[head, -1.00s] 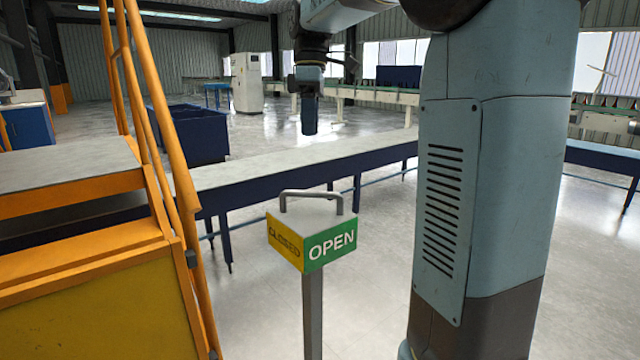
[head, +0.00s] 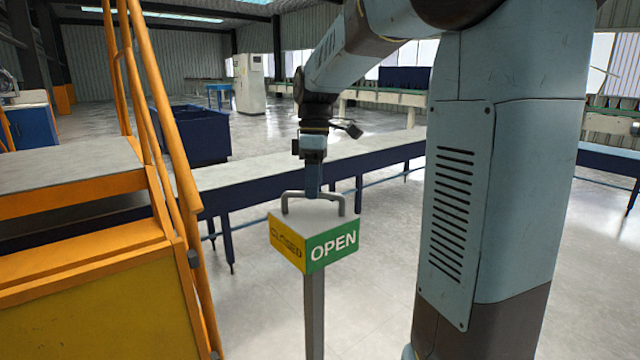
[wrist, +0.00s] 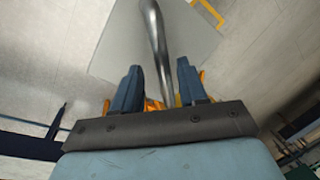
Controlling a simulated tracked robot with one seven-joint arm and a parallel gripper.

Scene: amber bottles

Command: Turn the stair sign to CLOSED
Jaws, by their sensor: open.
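The stair sign (head: 314,243) is a box on a grey post, with a grey bar handle (head: 314,194) on its top. Its green OPEN face points front right, and its yellow CLOSED face points front left. My gripper (head: 313,192) points down at the handle from above. In the wrist view, my gripper (wrist: 160,77) is open, with one finger on each side of the grey handle (wrist: 155,40); gaps show between them. The sign's pale top (wrist: 115,45) lies beyond the fingers. Whether the fingertips touch the handle cannot be seen.
Orange stairs with a railing (head: 165,150) stand close on the left. A long blue-legged bench (head: 250,177) runs behind the sign. A blue bin (head: 200,135) stands farther back. The floor right of the sign post is clear up to my arm.

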